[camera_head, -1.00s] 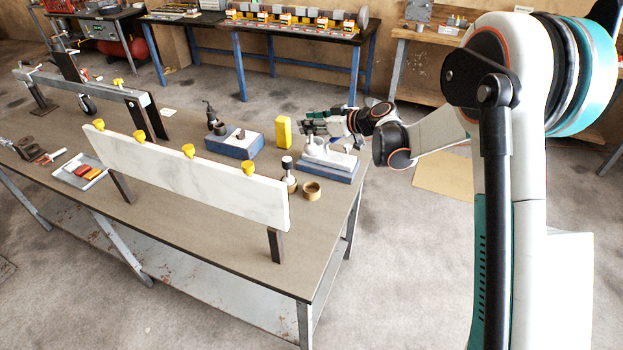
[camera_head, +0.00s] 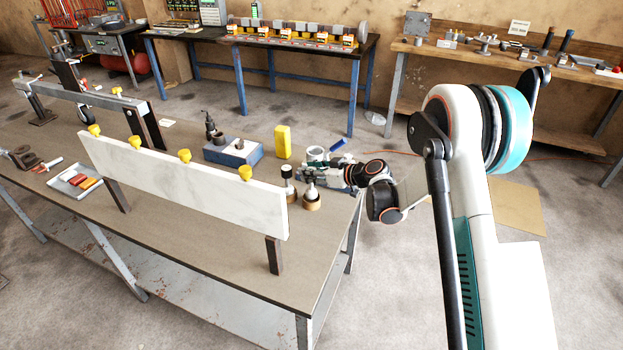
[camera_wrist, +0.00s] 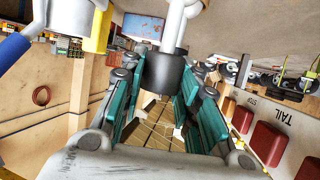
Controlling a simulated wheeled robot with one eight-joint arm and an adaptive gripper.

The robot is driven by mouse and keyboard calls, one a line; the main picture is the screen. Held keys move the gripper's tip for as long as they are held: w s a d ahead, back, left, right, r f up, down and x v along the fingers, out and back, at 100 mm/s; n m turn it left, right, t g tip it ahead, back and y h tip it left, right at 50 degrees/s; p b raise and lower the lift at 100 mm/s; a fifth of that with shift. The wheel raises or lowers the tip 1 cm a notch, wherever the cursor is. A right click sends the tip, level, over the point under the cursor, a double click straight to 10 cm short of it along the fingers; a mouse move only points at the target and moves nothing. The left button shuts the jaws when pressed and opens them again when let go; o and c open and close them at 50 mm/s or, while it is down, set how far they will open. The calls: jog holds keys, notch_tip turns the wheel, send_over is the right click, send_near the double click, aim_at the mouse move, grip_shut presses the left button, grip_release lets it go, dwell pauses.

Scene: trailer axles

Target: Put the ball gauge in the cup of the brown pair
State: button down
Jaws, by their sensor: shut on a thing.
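My gripper (camera_head: 316,177) reaches in from the right over the right end of the bench. In the wrist view its teal-lined fingers (camera_wrist: 163,98) are shut on the black grip of the ball gauge (camera_wrist: 164,72), with a pale stem beyond it. In the head view the gauge's pale lower part (camera_head: 310,190) is at the right brown cup (camera_head: 312,203). I cannot tell whether it is seated or just above. A second black-topped piece (camera_head: 287,171) stands in the left brown cup (camera_head: 290,193) beside it.
A white cup (camera_head: 316,153) and a blue rod (camera_head: 338,145) show behind my gripper. A yellow block (camera_head: 283,142) and a blue-based fixture (camera_head: 222,152) stand farther back. The white board (camera_head: 180,190) with yellow knobs is close on the left.

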jog(key=shift+f, duration=0.95)
jog(key=shift+f+b, duration=0.15)
jog(key=shift+b, duration=0.15)
jog(key=c, duration=1.2)
grip_release()
